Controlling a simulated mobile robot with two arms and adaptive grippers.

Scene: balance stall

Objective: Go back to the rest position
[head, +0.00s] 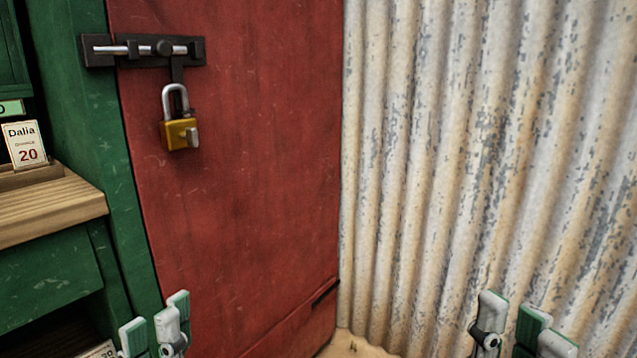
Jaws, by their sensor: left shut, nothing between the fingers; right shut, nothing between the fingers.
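My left gripper (155,326) shows at the bottom left of the head view, in front of the green frame and the red door's lower left part. It is shut and holds nothing. My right gripper (513,318) shows at the bottom right, in front of the corrugated wall. It is shut and holds nothing. Only the upper parts of both grippers are in view; the arms behind them are cut off by the lower edge. Neither gripper is seen touching anything.
A red door (235,190) carries a black bolt (145,50) with a brass padlock (180,133). A green stall (50,285) with a wooden shelf (50,203) and a "Dalia 20" card (25,144) stands left. A corrugated wall (480,150) closes the right side.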

